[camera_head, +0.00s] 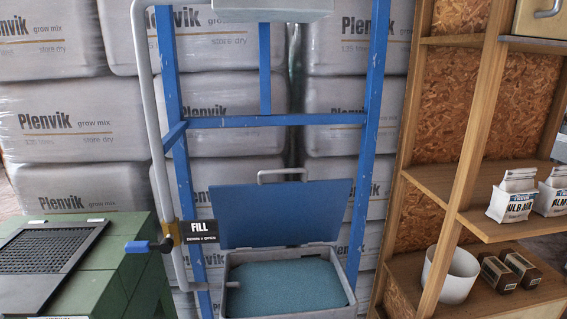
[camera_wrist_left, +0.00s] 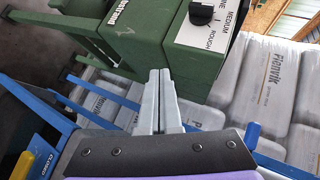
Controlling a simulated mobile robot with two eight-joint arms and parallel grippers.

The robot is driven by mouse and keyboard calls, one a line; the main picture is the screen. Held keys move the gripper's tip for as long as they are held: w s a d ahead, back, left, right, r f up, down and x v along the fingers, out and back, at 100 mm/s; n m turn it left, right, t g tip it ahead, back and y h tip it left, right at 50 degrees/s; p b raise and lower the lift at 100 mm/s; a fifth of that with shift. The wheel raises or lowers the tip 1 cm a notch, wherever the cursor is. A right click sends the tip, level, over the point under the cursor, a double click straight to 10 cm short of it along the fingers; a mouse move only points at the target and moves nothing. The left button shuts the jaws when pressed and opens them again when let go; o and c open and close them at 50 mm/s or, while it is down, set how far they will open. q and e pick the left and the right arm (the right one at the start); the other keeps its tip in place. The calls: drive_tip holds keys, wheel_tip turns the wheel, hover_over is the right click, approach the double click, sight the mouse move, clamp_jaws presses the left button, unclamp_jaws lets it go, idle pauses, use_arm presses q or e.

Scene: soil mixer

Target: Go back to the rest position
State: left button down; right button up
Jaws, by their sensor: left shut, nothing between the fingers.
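My left gripper (camera_wrist_left: 159,74) shows in the left wrist view, its two grey fingers together with nothing between them. Its fingertips appear in front of a green machine housing (camera_wrist_left: 140,40) and a white panel with a black knob (camera_wrist_left: 201,13); whether they touch it I cannot tell. Neither gripper shows in the head view. My right gripper is in no view.
In the head view a grey bin (camera_head: 232,300) holds blue-green material, its blue lid (camera_head: 280,212) raised. A FILL lever (camera_head: 163,245) stands beside a green machine (camera_head: 130,285). Wooden shelves (camera_head: 445,180) stand right; stacked Plenvik bags (camera_head: 85,135) fill the back.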

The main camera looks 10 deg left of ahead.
use_arm(q)
drive_tip(key=s+d+n+h+p, duration=0.1)
drive_tip(key=s+d+h, duration=0.2)
drive_tip(key=d, duration=0.3)
drive_tip(key=s+d+n+h+p, duration=0.1)
drive_tip(key=s+d+h+p, duration=0.1)
drive_tip(key=d, duration=0.5)
drive_tip(key=s+d+n+g+h+p, duration=0.1)
drive_tip(key=s+d+h+p, duration=0.1)
drive_tip(key=s+d+h, duration=0.2)
drive_tip(key=d+h, duration=0.2)
drive_tip(key=shift+d+n, duration=0.35)
drive_tip(key=shift+n, duration=0.05)
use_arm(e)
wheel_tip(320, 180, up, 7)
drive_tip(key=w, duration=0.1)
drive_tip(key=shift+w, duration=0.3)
